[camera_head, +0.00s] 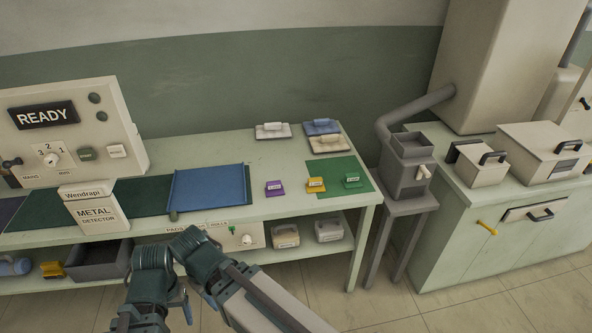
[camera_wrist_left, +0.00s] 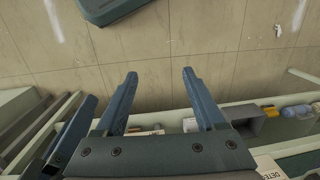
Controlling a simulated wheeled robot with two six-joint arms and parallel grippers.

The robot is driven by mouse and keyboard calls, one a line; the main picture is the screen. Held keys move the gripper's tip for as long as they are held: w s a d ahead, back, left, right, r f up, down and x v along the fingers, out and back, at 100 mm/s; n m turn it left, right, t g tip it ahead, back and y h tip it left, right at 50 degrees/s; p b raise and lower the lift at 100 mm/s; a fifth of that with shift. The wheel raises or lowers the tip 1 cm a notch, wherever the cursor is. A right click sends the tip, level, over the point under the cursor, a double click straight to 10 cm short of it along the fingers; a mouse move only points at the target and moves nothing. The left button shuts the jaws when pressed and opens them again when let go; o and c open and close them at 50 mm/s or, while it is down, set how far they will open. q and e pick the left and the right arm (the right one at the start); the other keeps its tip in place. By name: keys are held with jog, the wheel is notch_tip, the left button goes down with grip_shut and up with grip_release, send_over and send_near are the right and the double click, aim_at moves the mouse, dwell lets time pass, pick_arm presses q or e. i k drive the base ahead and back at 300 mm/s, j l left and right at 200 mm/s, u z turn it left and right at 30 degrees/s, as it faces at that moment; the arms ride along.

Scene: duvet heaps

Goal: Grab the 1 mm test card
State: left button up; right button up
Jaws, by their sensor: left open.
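Three small labelled cards stand on the bench: a purple one (camera_head: 274,188), a yellow one (camera_head: 316,184) and a green one (camera_head: 352,180). Their labels are too small to read, so I cannot tell which is the 1 mm card. The yellow and green ones are on or at the edge of a green mat (camera_head: 335,165). My left gripper (camera_wrist_left: 158,82) is open and empty in the left wrist view, above the floor and beside the bench's lower shelf. In the head view my left arm is low in front of the bench, well away from the cards.
A blue tray (camera_head: 208,188) lies on the dark belt, right of the metal detector sign (camera_head: 95,214). White and blue handled blocks (camera_head: 322,127) sit at the bench's back. The lower shelf holds a grey bin (camera_head: 98,261). A grey machine (camera_head: 406,165) stands to the right.

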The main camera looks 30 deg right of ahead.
aim_at(314, 185)
jog(key=z, duration=0.45)
jog(key=i+z, duration=0.15)
jog(key=z, duration=0.8)
jog(key=i+z, duration=0.15)
jog(key=z, duration=0.75)
jog(key=j, duration=0.1)
